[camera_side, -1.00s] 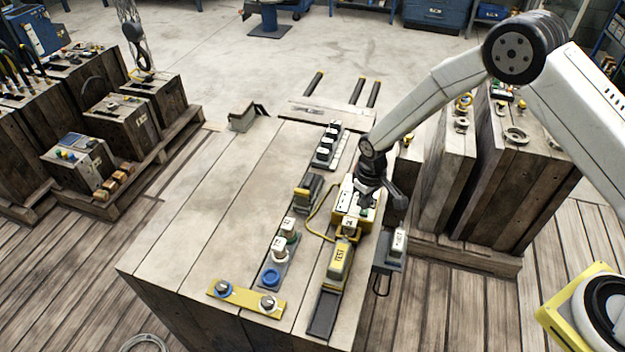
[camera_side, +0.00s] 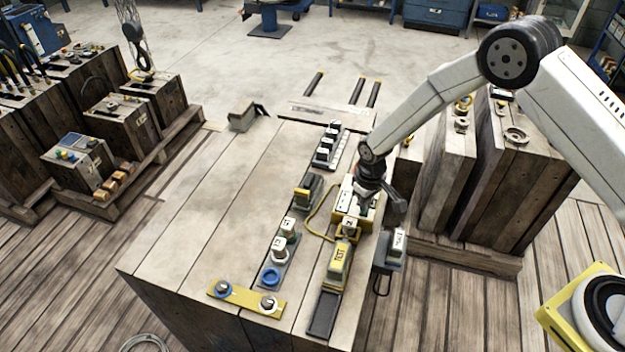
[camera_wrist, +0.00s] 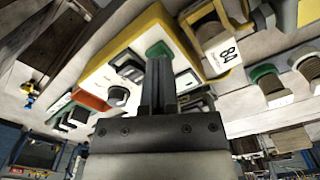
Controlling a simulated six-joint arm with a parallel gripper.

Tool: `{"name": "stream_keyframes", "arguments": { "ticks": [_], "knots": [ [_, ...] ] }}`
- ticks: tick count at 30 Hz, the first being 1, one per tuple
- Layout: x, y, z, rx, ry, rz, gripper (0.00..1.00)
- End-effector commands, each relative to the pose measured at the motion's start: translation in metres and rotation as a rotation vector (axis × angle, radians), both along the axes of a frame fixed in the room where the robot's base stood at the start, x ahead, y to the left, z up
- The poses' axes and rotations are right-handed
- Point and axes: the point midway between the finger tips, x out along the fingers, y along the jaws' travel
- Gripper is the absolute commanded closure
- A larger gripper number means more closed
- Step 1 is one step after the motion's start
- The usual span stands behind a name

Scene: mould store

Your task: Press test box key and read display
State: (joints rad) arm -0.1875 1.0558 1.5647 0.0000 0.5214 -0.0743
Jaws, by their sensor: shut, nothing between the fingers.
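The test box (camera_side: 343,200) is a white and yellow box on the wooden bench, partly hidden behind my wrist in the side view. In the wrist view, its white panel (camera_wrist: 100,70) with a yellow edge carries a dark round knob (camera_wrist: 118,96), an orange patch and dark window-like areas. A green key (camera_wrist: 158,49) shows at the tips of my fingers. My gripper (camera_wrist: 158,62) is shut and empty, its tips at or just above this key; I cannot tell whether they touch. No display reading is legible.
Blue and white round parts (camera_side: 271,275) and a yellow plate (camera_side: 245,298) stand left and nearer. The bench's left half is clear. Wooden crates (camera_side: 495,170) stand on the right.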

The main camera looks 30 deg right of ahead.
Motion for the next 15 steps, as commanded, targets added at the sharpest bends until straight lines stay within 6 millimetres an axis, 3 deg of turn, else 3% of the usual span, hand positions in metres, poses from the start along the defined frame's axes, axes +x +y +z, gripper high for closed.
{"name": "stream_keyframes", "arguments": {
  "ticks": [15],
  "knots": [
    [-0.0001,0.0000,-0.0057,0.000,0.000,0.000,1.00]
  ]
}}
